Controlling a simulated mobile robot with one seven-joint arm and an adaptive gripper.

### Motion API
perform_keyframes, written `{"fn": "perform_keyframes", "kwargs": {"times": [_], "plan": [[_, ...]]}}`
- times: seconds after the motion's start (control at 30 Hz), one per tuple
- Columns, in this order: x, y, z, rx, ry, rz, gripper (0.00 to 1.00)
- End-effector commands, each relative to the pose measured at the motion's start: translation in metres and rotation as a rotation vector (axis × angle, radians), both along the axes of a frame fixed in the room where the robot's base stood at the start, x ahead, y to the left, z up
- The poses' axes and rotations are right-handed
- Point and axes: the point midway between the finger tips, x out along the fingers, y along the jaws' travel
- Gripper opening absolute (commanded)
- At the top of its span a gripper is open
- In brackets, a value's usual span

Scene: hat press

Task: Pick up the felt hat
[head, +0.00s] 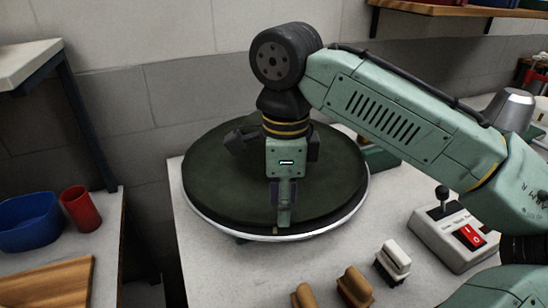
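I cannot make out a clear hat shape. A wide dark green round (220,185) with a felt-like surface lies on a pale-rimmed disc (245,234) on the table. Whether it is the felt hat or only a covered plate, I cannot tell. My gripper (283,215) points down in front of the round, over its near middle part. The gripper body hides the middle of the round. Dark shapes (240,140) show on both sides of the gripper, and I cannot tell whether they are its parts. The finger opening and any contact are not clear.
A control box (460,236) with a lever and red switch stands at right. Brushes (355,287) lie at the near edge. A grey tapered thing (513,107) shows behind my arm. A blue bowl (30,222) and red cup (81,209) stand on a left table.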

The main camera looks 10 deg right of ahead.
Motion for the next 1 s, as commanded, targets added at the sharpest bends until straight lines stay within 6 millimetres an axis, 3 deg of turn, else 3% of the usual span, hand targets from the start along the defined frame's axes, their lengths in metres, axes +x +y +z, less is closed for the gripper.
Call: {"fn": "perform_keyframes", "kwargs": {"times": [0.03, 0.17, 0.47, 1.0], "plan": [[-0.001, -0.002, -0.014, 0.0, 0.0, -0.001, 0.34], [0.0, -0.001, -0.028, 0.0, -0.001, 0.0, 0.34], [0.0, -0.001, -0.028, 0.001, -0.001, 0.0, 0.34], [0.0, -0.001, -0.028, 0.001, -0.001, 0.0, 0.0]]}}
